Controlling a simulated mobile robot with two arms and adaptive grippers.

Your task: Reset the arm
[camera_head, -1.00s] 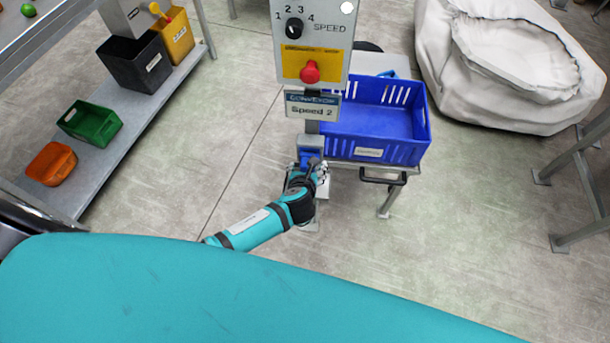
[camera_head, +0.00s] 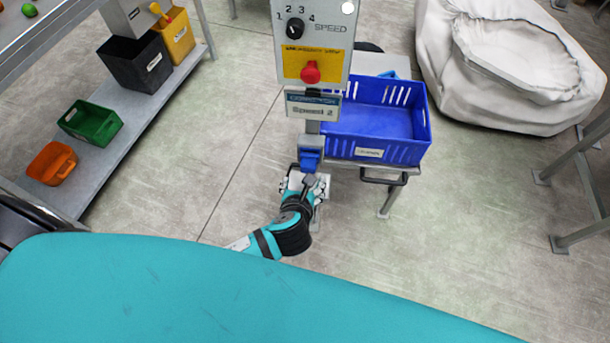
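My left arm, teal and black, comes out from under my teal body at the lower middle. Its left gripper (camera_head: 305,182) is just below a blue holder (camera_head: 311,158) on the post of the control panel. The fingers look spread to both sides, and I see nothing held between them. The fingertips are small in the picture, and whether they touch the post cannot be told. My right gripper is not in view.
The control panel (camera_head: 312,40) has a dial and a red button (camera_head: 310,72). A blue crate (camera_head: 375,122) stands on a stand to the right. A shelf with bins (camera_head: 90,122) is at left; a white sack (camera_head: 510,60) is at upper right. Floor between is clear.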

